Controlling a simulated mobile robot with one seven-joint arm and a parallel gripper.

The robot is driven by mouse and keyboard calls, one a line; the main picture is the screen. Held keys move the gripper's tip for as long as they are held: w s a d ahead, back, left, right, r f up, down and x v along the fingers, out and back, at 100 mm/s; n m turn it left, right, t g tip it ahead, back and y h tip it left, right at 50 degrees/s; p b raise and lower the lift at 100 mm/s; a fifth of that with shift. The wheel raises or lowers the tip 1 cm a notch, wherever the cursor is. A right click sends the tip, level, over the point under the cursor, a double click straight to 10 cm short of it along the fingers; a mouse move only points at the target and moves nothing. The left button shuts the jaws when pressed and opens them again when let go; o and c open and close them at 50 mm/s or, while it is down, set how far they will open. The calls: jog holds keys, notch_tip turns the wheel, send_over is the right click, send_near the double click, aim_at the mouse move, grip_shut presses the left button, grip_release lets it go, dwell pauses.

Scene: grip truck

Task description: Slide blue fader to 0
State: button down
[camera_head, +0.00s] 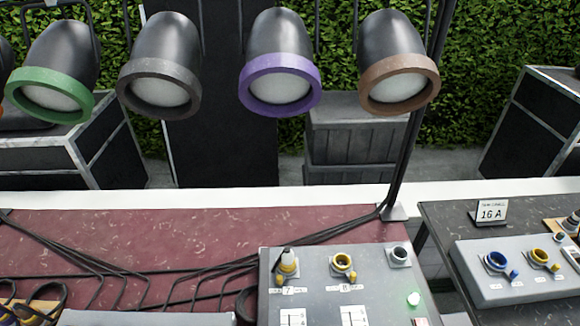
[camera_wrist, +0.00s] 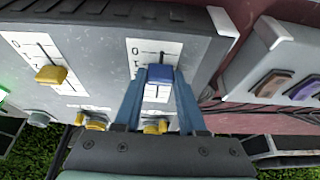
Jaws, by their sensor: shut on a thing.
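The blue fader (camera_wrist: 160,75) sits on a white scale plate (camera_wrist: 139,47) in the wrist view. The 0 mark is at the plate's upper end, and the fader knob is a short way below it on the slot. My gripper (camera_wrist: 160,80) has a blue finger on each side of the knob and is shut on it. The fingers hide part of the lower scale. In the head view only the upper ends of two scale plates (camera_head: 353,316) on the grey console (camera_head: 320,290) show; the blue fader and my gripper are out of that view.
A yellow fader (camera_wrist: 50,75) stands on the neighbouring scale to the left. Yellow connectors (camera_wrist: 95,122) lie near my fingers. Another panel with brown (camera_wrist: 272,85) and purple (camera_wrist: 304,89) tabs is at right. Black cables (camera_head: 190,272) cross the red tabletop (camera_head: 200,225); lamps hang above.

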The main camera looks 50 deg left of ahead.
jog(key=shift+s+d+r+p, duration=0.15)
jog(key=shift+s+d+p, duration=0.15)
jog(key=shift+s+d, duration=0.75)
jog(key=shift+w+a+f, duration=0.1)
jog(key=shift+w+f, duration=0.1)
jog(key=shift+f, duration=0.05)
jog(key=c, duration=0.9)
grip_release()
jog(key=shift+s, duration=0.1)
jog(key=o, duration=0.4)
jog(key=shift+r, duration=0.2)
jog(key=shift+r, duration=0.2)
jog(key=b+v, duration=0.1)
jog(key=v, duration=1.1)
jog(key=shift+r, duration=0.15)
